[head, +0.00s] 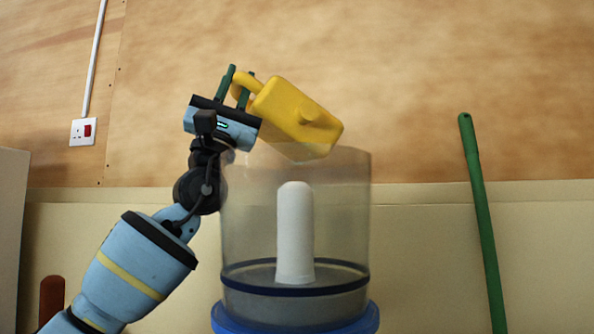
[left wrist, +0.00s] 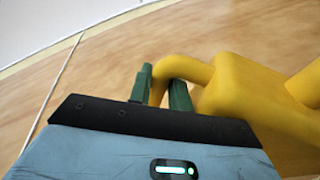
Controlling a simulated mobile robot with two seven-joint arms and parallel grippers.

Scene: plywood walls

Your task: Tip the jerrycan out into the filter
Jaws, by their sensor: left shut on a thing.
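The yellow jerrycan (head: 290,112) is held above the filter, tilted down to the right, its lower right end at the filter's rim. My left gripper (head: 241,86) is shut on its handle; the green fingers (left wrist: 162,88) sit on either side of the handle in the left wrist view, where the jerrycan (left wrist: 245,88) fills the right. The filter (head: 345,215) is a clear cylinder with a white upright candle inside (head: 295,235) and a dark blue band low down, on a blue base. No liquid stream is visible. My right gripper is not in view.
A green pole (head: 482,215) leans against the wall at the right. A socket (head: 83,131) with a red switch is on the plywood wall at the left. A brown handle-like thing (head: 52,298) stands low at the left. The space between filter and pole looks clear.

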